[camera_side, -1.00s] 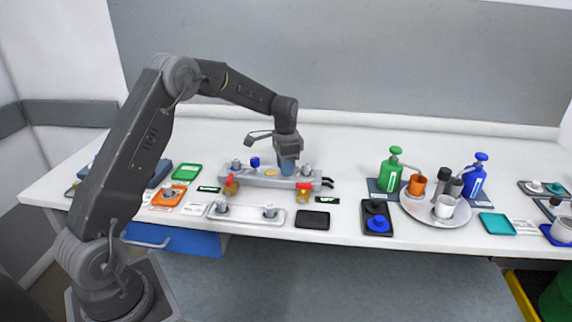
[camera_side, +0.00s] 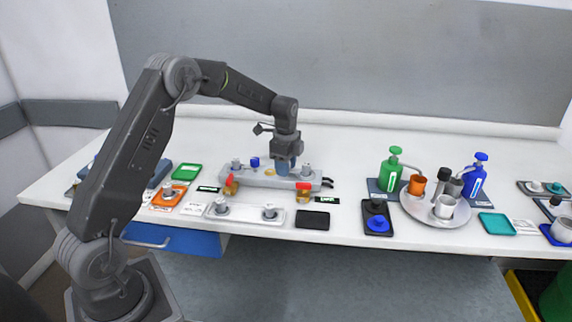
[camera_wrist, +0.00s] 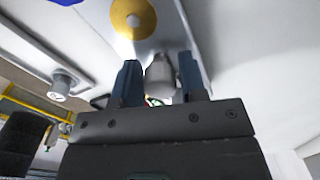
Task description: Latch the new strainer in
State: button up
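A long grey block (camera_side: 258,181) lies mid-bench with grey knobs (camera_side: 236,164) (camera_side: 307,168), a blue knob (camera_side: 255,162) and a yellow disc (camera_side: 270,172) on top. Red-handled brass fittings (camera_side: 231,184) (camera_side: 304,190) sit at its front edge. I cannot tell which part is the new strainer. My gripper (camera_side: 284,171) points down over the block, between the yellow disc and the right grey knob. In the wrist view my gripper (camera_wrist: 160,80) has its blue fingers apart, with a grey knob (camera_wrist: 160,82) showing between them and slim gaps beside it. The yellow disc (camera_wrist: 132,18) is beyond.
A pale plate with two knobs (camera_side: 245,214) lies in front of the block, beside a black pad (camera_side: 312,220). Green (camera_side: 187,171) and orange (camera_side: 168,196) trays are left. Pump bottles (camera_side: 390,175) and a round tray (camera_side: 420,213) stand right. The bench behind is clear.

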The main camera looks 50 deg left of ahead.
jog(key=shift+o, duration=0.5)
jog(key=shift+r, duration=0.1)
jog(key=shift+r, duration=2.95)
